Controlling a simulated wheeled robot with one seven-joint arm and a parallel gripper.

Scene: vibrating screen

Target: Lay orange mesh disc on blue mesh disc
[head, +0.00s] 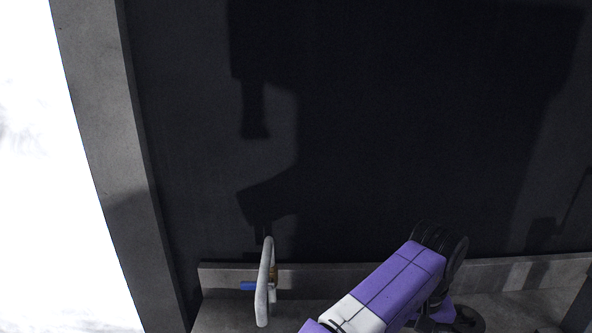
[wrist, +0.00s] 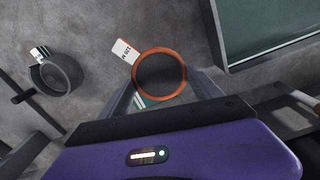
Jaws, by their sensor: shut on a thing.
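The orange mesh disc (wrist: 160,54) shows in the wrist view as an orange ring around dark mesh. My gripper (wrist: 160,77) is shut on it, with a finger at its left and right edges. The disc hides part of what lies beneath it, and I cannot tell its height above the grey surface. I cannot make out a blue mesh disc in either view. The head view shows my purple arm at the bottom, but not my gripper or the orange disc.
In the wrist view, a white label (wrist: 124,51) lies beside the disc, a round grey holder (wrist: 56,74) stands at left, and a green-floored tray (wrist: 270,30) is at upper right. In the head view, a grey upright piece (head: 264,285) stands by a low ledge (head: 340,277).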

